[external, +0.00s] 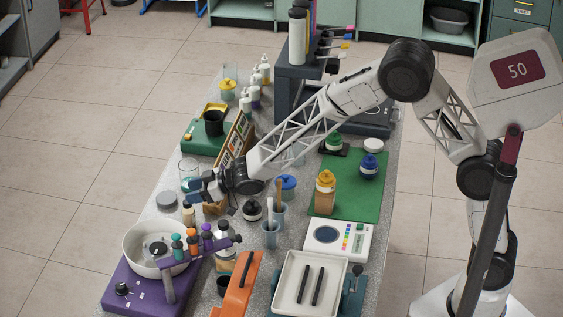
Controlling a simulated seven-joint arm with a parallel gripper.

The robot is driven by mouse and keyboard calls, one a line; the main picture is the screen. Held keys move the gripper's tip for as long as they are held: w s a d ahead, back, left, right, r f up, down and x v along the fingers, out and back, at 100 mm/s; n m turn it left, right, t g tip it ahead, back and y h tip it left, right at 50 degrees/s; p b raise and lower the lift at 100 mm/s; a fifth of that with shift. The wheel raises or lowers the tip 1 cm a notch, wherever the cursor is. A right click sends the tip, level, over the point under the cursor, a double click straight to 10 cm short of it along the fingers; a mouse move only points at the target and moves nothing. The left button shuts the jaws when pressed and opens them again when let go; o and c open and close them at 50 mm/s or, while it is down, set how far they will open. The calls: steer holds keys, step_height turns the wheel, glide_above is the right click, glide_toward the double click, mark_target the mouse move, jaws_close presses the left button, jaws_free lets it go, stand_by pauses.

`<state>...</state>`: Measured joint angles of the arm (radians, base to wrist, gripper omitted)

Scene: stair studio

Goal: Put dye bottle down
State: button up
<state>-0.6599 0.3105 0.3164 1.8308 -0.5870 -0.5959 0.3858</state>
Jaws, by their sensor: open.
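My gripper (196,192) is at the left side of the grey speckled table (158,190), reaching in from the right with its fingers pointing left. It is open. A small pale bottle with a dark top (188,215) stands just below the fingertips in the picture; I cannot tell whether they touch. On the green mat (348,203) stand a yellow-capped bottle with brown contents (325,194) and a blue bottle (369,167). A green-capped bottle (333,143) stands at the mat's far edge. Which one is the task's dye bottle is not clear.
Close around my gripper are a glass beaker (189,172), a grey round lid (167,199) and a rack of small bottles (236,140). A purple machine with a white bowl (133,238), a white scale (338,239) and a white tray (290,291) stand nearer the front.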

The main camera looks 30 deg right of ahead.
steer(key=shift+r, duration=1.95)
steer(key=d+r+m+t+h, duration=0.1)
steer(key=d+r+m+h, duration=0.2)
steer(key=d, duration=0.7)
steer(key=d+r+t+h, duration=0.15)
steer(key=d+r, duration=0.35)
steer(key=d, duration=0.5)
steer(key=s+d+r+m+g+h, duration=0.1)
steer(key=s+d+r+m+h, duration=0.15)
steer(key=d, duration=0.75)
steer(key=s+d+r+m+h, duration=0.1)
steer(key=s+d+r+h, duration=0.2)
steer(key=d, duration=0.7)
steer(key=s+d+r+m+g+h, duration=0.1)
steer(key=s+d+m+g+h, duration=0.15)
steer(key=s+d, duration=1.35)
steer(key=s+d+f+m+g, duration=0.1)
steer(key=s+d+g, duration=0.1)
steer(key=s, duration=0.7)
steer(key=s+d+f+m+g, duration=0.1)
steer(key=s+d+g, duration=0.1)
steer(key=s, duration=0.8)
steer(key=shift+d+m, duration=0.3)
steer(key=shift+d, duration=0.6)
